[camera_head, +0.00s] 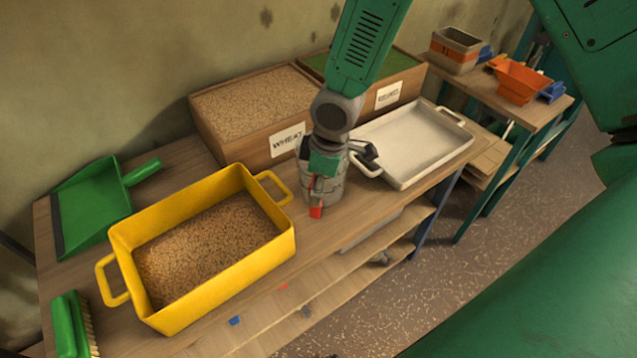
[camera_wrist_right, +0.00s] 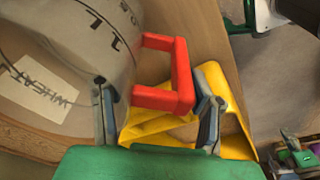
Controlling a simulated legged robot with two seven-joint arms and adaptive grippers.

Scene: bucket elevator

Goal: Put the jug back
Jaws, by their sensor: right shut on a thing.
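The jug (camera_head: 332,190) is grey with a red handle (camera_head: 315,211). It appears upright at the bench, in front of the wheat bin and between the yellow tub and the white tray. My right gripper (camera_head: 318,180) comes down from above and partly hides it. In the right wrist view the jug (camera_wrist_right: 75,40) shows litre marks, and its red handle (camera_wrist_right: 180,75) lies between the fingers of my right gripper (camera_wrist_right: 158,115), which is shut on it. Whether the jug's base touches the bench is hard to tell. My left gripper is not in view.
The yellow tub (camera_head: 265,255) holds grain. The wheat bin (camera_head: 225,141) stands behind, the white tray (camera_head: 440,155) to the right. A green dustpan (camera_head: 85,205) and brush (camera_head: 66,325) lie left. An orange container (camera_head: 520,82) sits on another bench. Bench is bare near the tub's front.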

